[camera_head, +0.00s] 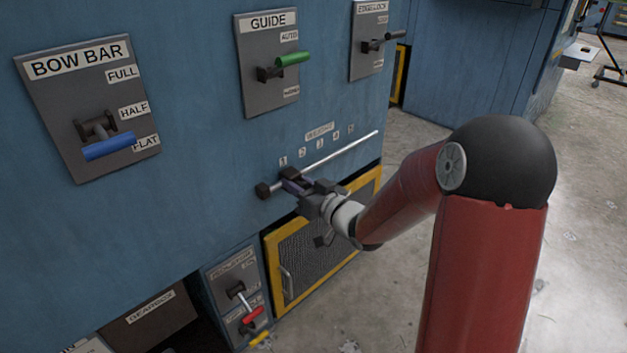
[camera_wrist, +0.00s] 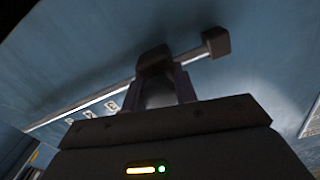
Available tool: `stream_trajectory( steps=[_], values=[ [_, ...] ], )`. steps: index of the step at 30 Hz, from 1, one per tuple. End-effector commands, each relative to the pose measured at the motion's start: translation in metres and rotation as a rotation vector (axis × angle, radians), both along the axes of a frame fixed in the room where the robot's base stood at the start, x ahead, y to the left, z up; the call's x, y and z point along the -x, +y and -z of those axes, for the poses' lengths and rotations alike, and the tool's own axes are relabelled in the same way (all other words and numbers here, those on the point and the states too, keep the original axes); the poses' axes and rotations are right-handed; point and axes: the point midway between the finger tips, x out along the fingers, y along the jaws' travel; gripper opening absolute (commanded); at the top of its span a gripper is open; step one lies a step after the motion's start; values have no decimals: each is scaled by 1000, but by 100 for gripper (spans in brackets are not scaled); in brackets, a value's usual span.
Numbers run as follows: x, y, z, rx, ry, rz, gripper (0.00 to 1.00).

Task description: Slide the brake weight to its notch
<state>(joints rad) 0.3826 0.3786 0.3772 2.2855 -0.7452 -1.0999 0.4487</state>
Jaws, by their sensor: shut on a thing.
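The brake weight is a small dark block (camera_wrist: 153,62) on a thin metal rod (camera_head: 340,151) fixed along the blue machine front. It sits near the rod's left end, close to the label 1 (camera_head: 283,161), a little to the right of the dark end block (camera_head: 263,190). My gripper (camera_head: 294,184) is shut on the weight and mostly hides it in the head view. In the wrist view the gripper fingers (camera_wrist: 168,88) stand on both sides of the weight, and the end block (camera_wrist: 216,42) shows to its right.
Number labels run above the rod to the right, up to 5 (camera_head: 350,128). Above are the GUIDE panel (camera_head: 270,95) with a green lever and the BOW BAR panel (camera_head: 60,95) with a blue lever. A yellow-framed mesh door (camera_head: 320,250) is below. The rod to the right looks clear.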

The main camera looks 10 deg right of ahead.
Motion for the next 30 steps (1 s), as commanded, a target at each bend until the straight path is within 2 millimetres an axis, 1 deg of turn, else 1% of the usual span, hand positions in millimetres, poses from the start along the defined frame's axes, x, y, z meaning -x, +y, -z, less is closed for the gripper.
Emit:
stream_trajectory(
  steps=[1,9,10,12,15,24,26,30],
  values=[
    [2,3,0,-1,-1,-3,0],
    [3,5,0,-1,1,-7,0],
    [4,5,0,-1,1,-7,30],
    [3,5,0,-1,1,-7,39],
    [3,5,0,0,1,-6,50],
    [4,2,0,0,0,-3,50],
    [8,-1,0,1,0,-2,50],
    [26,-14,0,2,1,0,50]
  ],
)
